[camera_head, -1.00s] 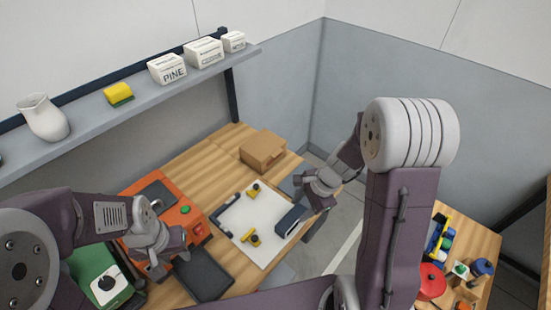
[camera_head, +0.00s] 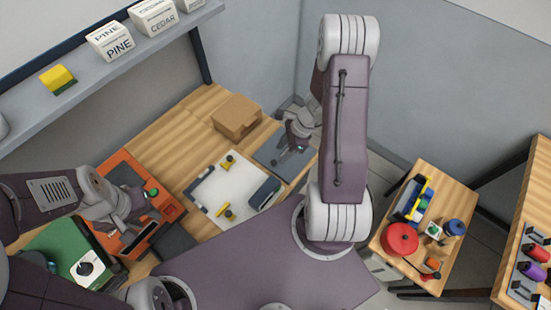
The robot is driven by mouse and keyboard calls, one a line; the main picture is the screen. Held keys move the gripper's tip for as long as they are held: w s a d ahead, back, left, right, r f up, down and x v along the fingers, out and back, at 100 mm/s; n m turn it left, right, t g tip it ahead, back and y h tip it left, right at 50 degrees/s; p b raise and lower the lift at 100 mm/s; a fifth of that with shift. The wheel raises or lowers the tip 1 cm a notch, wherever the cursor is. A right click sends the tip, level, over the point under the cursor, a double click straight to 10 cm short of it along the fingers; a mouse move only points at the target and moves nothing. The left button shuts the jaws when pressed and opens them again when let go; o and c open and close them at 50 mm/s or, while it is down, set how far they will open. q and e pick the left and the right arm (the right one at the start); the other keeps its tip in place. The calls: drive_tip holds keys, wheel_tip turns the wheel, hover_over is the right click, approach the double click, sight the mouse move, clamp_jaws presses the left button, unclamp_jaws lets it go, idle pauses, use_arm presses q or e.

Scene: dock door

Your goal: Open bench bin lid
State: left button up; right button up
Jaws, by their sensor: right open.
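A tan box (camera_head: 237,115) that looks like the bench bin stands at the far end of the wooden bench (camera_head: 190,120). Its top looks closed. My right gripper (camera_head: 284,158) is open and empty, to the right of the tan box and nearer to me, over a dark grey pad (camera_head: 270,153). It is apart from the box. My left gripper (camera_head: 140,236) is at the left, over the orange machine (camera_head: 118,165). Its fingers are small against dark parts, so their opening is unclear.
A white board (camera_head: 235,190) with yellow-and-black pieces and a dark block (camera_head: 264,193) lies before the box. A shelf (camera_head: 115,75) with labelled boxes hangs above. A side table at right holds a red pot (camera_head: 400,239). A green machine (camera_head: 60,245) stands left.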

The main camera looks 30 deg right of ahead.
sight(274, 162)
drive_tip(key=b+x, duration=0.1)
drive_tip(key=x, duration=0.4)
drive_tip(key=shift+w+f, duration=0.15)
drive_tip(key=shift+f, duration=0.1)
drive_tip(key=shift+a+f, duration=0.3)
drive_tip(key=shift+f, duration=0.05)
drive_tip(key=shift+d, duration=0.1)
drive_tip(key=shift+c, duration=0.8)
clamp_jaws()
